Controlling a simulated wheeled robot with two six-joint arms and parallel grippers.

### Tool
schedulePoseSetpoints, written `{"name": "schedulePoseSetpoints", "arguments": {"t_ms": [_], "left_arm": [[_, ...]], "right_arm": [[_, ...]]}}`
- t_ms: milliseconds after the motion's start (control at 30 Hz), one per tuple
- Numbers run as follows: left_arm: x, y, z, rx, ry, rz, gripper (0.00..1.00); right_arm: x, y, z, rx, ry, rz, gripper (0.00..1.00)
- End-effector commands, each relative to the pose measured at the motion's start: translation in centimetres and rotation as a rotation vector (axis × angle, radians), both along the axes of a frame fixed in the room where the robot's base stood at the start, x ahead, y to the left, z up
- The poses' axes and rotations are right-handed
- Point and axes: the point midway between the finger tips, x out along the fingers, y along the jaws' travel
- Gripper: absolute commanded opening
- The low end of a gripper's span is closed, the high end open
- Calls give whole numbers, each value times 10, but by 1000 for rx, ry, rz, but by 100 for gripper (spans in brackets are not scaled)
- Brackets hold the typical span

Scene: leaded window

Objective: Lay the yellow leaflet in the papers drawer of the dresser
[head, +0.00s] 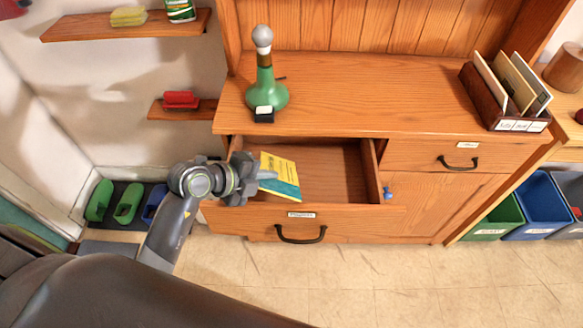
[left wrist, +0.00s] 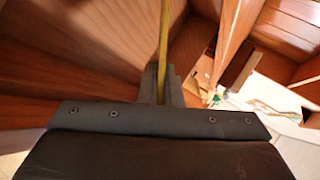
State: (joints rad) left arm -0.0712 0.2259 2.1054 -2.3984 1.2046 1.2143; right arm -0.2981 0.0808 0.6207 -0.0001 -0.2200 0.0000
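The leaflet (head: 281,168), yellow with a teal lower band, is held over the left part of the open drawer (head: 340,172) of the wooden dresser (head: 345,105). My left gripper (head: 266,173) is shut on its left edge. In the left wrist view the leaflet (left wrist: 164,45) shows edge-on as a thin yellow strip between the fingers (left wrist: 161,86). The drawer looks empty where its floor shows. Its front has a small label and a black handle (head: 301,235); I cannot read the label. My right gripper is not in view.
A green bottle-shaped object (head: 266,85) and a card holder (head: 490,98) stand on the dresser top. A closed drawer (head: 459,158) is at the right, above a cupboard door with a blue knob (head: 387,192). Bins (head: 542,205) stand at far right.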

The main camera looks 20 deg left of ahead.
Motion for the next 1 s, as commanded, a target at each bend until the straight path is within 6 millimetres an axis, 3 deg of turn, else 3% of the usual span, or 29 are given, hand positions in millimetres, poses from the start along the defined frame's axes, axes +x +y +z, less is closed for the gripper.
{"name": "schedulePoseSetpoints", "arguments": {"t_ms": [500,633,1000], "left_arm": [[53,-45,4,-6,0,-2,0],[52,-44,-9,-2,3,-2,0],[53,-44,-13,-2,1,-1,0]], "right_arm": [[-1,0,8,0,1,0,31],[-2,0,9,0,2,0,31],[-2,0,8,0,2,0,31]]}}
